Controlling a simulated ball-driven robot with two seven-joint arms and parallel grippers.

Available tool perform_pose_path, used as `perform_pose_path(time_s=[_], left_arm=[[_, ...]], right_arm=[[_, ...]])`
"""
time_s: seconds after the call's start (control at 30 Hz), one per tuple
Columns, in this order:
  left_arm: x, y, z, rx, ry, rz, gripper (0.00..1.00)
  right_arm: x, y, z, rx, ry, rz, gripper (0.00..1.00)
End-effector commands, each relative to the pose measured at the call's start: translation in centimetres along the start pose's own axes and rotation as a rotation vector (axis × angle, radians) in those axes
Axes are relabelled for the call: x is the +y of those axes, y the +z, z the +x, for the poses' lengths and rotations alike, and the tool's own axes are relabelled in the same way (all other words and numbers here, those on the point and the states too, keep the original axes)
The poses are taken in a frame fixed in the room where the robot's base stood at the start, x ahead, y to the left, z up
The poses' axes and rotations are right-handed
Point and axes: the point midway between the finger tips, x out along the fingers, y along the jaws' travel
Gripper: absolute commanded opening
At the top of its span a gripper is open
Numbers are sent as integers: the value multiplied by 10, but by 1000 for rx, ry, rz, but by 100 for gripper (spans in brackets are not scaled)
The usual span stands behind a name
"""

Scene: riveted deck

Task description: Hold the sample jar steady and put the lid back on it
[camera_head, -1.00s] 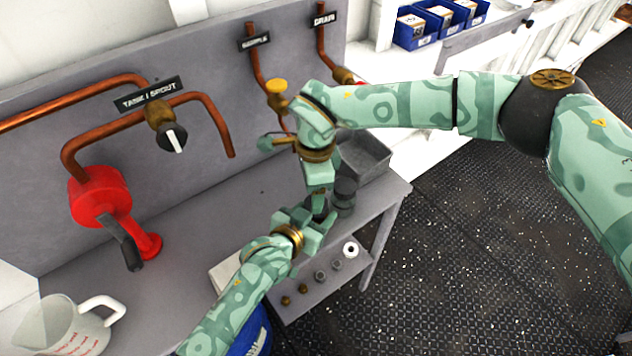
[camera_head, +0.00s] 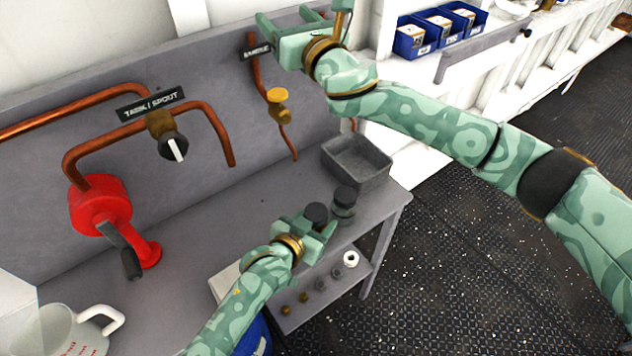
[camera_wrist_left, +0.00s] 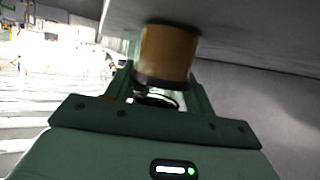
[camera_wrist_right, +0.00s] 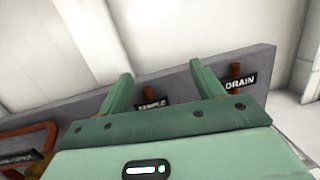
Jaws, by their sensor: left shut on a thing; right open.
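My left gripper (camera_head: 314,230) is shut on the sample jar near the counter's front edge. The jar's black lid (camera_head: 316,213) shows above the fingers and appears to sit on its top. In the left wrist view the jar (camera_wrist_left: 168,52) is an amber cylinder with a dark band at its lower picture edge. The fingers hide much of it, so I cannot tell how squarely the lid sits. My right gripper (camera_head: 285,22) is open and empty, high in front of the back panel; the right wrist view shows nothing between its fingers (camera_wrist_right: 160,75).
A red pump (camera_head: 103,208), copper pipes and a yellow-handled valve (camera_head: 278,95) line the panel. A measuring jug (camera_head: 75,330) stands front left.

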Motion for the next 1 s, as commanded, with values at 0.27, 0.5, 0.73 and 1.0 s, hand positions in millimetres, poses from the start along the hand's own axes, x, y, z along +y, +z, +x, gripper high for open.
perform_pose_path(time_s=[0.27,0.5,0.73,1.0], left_arm=[[0,0,0,-1,0,0,0],[0,1,0,-1,0,0,0],[0,1,0,-1,0,0,0],[0,1,0,-1,0,0,0]], right_arm=[[-51,-112,-36,445,-579,586,67],[-21,-191,-115,945,-897,795,67],[19,-215,-178,1358,-980,795,67],[32,-217,-197,1504,-965,765,67]])
